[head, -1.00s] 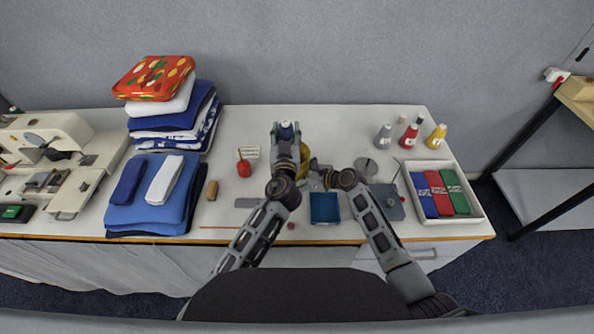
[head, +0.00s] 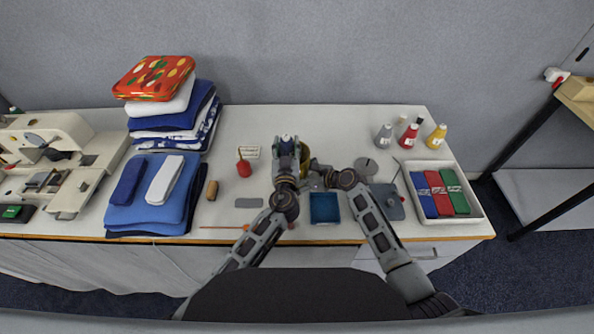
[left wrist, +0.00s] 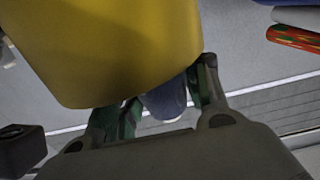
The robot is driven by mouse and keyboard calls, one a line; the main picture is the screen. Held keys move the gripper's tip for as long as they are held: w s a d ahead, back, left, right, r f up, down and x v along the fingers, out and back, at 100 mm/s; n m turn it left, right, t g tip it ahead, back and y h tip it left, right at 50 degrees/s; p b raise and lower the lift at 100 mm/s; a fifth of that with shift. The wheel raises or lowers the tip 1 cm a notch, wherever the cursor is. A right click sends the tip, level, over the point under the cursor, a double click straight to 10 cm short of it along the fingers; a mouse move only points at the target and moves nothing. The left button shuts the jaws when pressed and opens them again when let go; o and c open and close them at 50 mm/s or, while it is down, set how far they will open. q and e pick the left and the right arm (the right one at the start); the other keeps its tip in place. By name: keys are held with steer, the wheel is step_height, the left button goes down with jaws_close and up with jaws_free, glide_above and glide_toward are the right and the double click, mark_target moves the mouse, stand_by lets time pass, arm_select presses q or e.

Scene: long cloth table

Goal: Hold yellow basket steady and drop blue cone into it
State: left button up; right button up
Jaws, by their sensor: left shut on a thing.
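The yellow basket (head: 305,157) stands near the middle of the table, partly hidden behind my left gripper. It fills the upper part of the left wrist view (left wrist: 110,45). My left gripper (head: 287,152) is shut on the blue cone (head: 286,139), at the basket's left side in the head view. The cone also shows between the fingers in the left wrist view (left wrist: 166,101), partly covered by the basket. My right gripper (head: 316,170) is at the basket's near right side. Its fingertips are too small and hidden to tell whether they grip the basket.
A blue tray (head: 324,208) lies just in front of my right gripper. A red oil can (head: 244,166) stands to the left. Folded cloths (head: 150,200) fill the left.

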arm_select(q)
steer(key=shift+f, duration=0.1)
steer(key=o, duration=1.2)
steer(key=shift+s, duration=0.2)
steer(key=shift+s, duration=3.6)
